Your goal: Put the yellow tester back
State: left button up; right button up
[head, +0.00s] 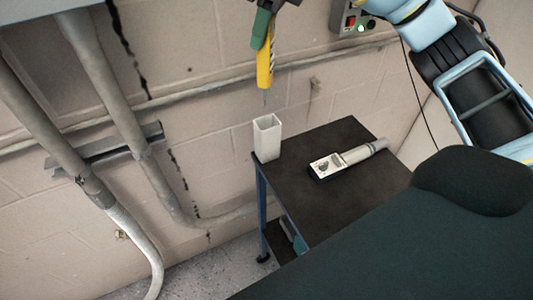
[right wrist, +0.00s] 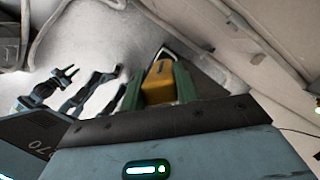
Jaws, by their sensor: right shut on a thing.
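The yellow tester (head: 264,68) hangs tip down in the head view, its thin dark probe pointing at the floor. My right gripper (head: 262,30) is shut on its upper end. In the right wrist view the tester's yellow body (right wrist: 159,82) sits between the green fingers (right wrist: 157,88). A pale, open-topped square holder (head: 267,138) stands upright at the back left corner of the dark cart top (head: 318,205). The tester is above this holder and apart from it. My left gripper is not in the head view.
A grey and white handheld meter (head: 348,158) lies on the cart top, right of the holder. Pipes (head: 140,180) run along the block wall at the left. A control box (head: 352,20) with red and green buttons is on the wall above.

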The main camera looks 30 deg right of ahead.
aim_at(266, 74)
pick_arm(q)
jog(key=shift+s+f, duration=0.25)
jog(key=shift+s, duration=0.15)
pick_arm(e)
jog(key=shift+d+f, duration=0.15)
jog(key=shift+f, duration=4.7)
jog(key=shift+f, duration=0.1)
jog(key=o, duration=1)
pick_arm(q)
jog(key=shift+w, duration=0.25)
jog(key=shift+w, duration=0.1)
pick_arm(e)
jog(key=shift+r, duration=0.45)
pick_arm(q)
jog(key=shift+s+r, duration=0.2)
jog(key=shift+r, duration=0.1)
pick_arm(e)
jog(key=v, duration=1.1)
jog(key=shift+r, duration=0.25)
